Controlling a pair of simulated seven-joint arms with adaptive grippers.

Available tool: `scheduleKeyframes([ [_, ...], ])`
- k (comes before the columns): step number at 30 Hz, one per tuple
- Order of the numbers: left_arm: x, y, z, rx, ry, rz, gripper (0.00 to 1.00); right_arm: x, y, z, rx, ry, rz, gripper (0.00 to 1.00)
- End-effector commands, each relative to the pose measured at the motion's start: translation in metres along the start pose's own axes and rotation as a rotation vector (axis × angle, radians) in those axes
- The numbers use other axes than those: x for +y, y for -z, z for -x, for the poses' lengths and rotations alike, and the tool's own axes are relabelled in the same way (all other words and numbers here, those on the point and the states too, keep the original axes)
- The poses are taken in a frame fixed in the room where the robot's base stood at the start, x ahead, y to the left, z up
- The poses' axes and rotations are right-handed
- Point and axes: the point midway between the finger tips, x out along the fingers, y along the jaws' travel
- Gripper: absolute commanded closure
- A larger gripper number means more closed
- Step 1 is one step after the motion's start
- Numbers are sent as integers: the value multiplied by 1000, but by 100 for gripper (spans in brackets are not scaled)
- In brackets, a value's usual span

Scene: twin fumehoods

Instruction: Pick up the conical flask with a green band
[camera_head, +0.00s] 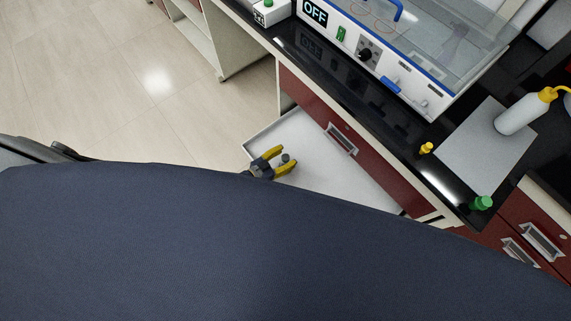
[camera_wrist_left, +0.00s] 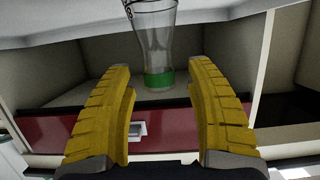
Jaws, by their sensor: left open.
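The clear glass conical flask (camera_wrist_left: 155,45) shows in the left wrist view, ahead of and between the fingers. Its green band (camera_wrist_left: 159,79) is at the end nearer the middle of that picture, and the far end is cut off by the top edge. My left gripper (camera_head: 286,158) is open, its yellow fingers spread over the open white drawer in the head view. Its fingers also show in the left wrist view (camera_wrist_left: 160,72), with no contact on the flask visible. In the head view a small dark round shape lies between the fingertips; I cannot tell whether it is the flask.
The open drawer (camera_head: 330,175) juts from the red cabinet below the black bench edge. On the bench are a white device with an OFF display (camera_head: 315,12), a yellow-capped bottle (camera_head: 525,110), and small yellow (camera_head: 427,148) and green (camera_head: 482,203) items. My dark body covers the lower picture.

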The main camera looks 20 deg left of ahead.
Motion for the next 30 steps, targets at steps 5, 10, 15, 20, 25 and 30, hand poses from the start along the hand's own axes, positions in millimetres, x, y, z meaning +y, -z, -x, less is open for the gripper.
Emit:
scheduleKeyframes([
  [5,0,0,-2,-1,0,0,45,0,0,0,0,0,0,0],
  [10,0,0,-2,-1,0,0,48,0,0,0,0,0,0,0],
  [15,0,0,-2,-1,0,0,67,0,0,0,0,0,0,0],
  [20,0,0,-2,-1,0,0,86,0,0,0,0,0,0,0],
  [25,0,0,-2,-1,0,0,100,0,0,0,0,0,0,0],
  [30,0,0,-2,-1,0,0,100,0,0,0,0,0,0,0],
])
